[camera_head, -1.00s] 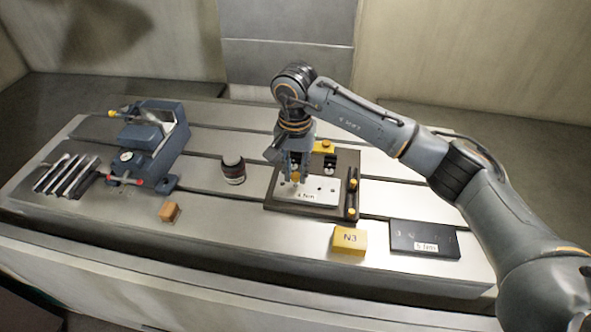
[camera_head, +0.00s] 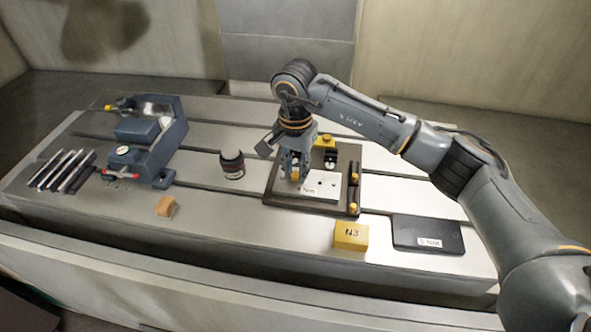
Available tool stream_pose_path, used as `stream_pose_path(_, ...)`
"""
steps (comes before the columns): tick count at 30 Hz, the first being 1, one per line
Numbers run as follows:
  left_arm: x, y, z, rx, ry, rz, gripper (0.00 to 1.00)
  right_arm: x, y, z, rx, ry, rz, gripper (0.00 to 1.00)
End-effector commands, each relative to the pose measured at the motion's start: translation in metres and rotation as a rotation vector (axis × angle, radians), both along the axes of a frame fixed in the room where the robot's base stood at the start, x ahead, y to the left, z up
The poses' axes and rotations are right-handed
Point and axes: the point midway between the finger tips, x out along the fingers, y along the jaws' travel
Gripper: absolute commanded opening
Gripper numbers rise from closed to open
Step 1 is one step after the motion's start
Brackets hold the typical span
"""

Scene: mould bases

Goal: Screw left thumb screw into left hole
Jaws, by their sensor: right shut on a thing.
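The white plate (camera_head: 327,182) lies on a dark mould base (camera_head: 285,203) in the head view. My right gripper (camera_head: 295,178) points down over the plate's left part and is shut on the left thumb screw, which the fingers almost wholly hide. The left hole is also hidden behind the fingers, so I cannot tell how deep the screw sits. My left gripper is not in view.
A yellow block marked N3 (camera_head: 350,236) and a dark box (camera_head: 428,234) stand front right. The table's front middle is clear.

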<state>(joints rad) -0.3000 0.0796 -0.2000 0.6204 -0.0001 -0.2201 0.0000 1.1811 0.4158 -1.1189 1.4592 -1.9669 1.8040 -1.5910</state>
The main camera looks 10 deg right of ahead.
Motion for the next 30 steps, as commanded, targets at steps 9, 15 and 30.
stream_pose_path(9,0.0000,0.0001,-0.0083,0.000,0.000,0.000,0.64,-0.0005,-0.0002,-0.0026,-0.001,0.003,-0.420,0.00)
stream_pose_path(15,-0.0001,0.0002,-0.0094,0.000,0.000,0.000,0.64,-0.0010,-0.0002,-0.0027,-0.001,0.004,-0.561,0.00)
stream_pose_path(30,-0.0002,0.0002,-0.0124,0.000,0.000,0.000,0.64,-0.0011,-0.0005,-0.0041,-0.003,0.004,-0.769,0.00)
